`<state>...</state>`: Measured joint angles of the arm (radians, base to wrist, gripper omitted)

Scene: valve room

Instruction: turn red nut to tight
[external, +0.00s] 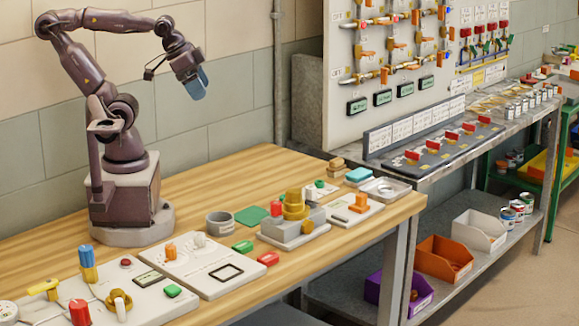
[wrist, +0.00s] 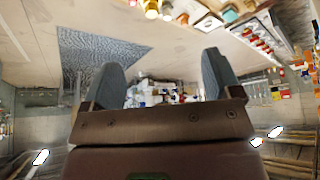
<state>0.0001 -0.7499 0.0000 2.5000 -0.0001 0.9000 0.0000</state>
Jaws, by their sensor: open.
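A red upright cylinder-shaped piece (external: 80,312), which may be the red nut, stands on a pale panel (external: 150,305) at the front left of the wooden table. A smaller red piece (external: 277,208) stands beside the yellow-topped grey block (external: 295,210) near the table's middle. I cannot tell for certain which is the nut, nor see any tight mark. My gripper (external: 196,84) hangs high above the back of the table, far from both. In the wrist view my gripper (wrist: 165,80) has its two grey-blue fingers wide apart with nothing between them.
A blue-topped post (external: 88,262) and a yellow handle (external: 44,288) rise near the red cylinder. A panel with an orange knob (external: 171,251), a grey ring (external: 220,222) and loose green and red blocks lie further right. The back middle of the table is clear.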

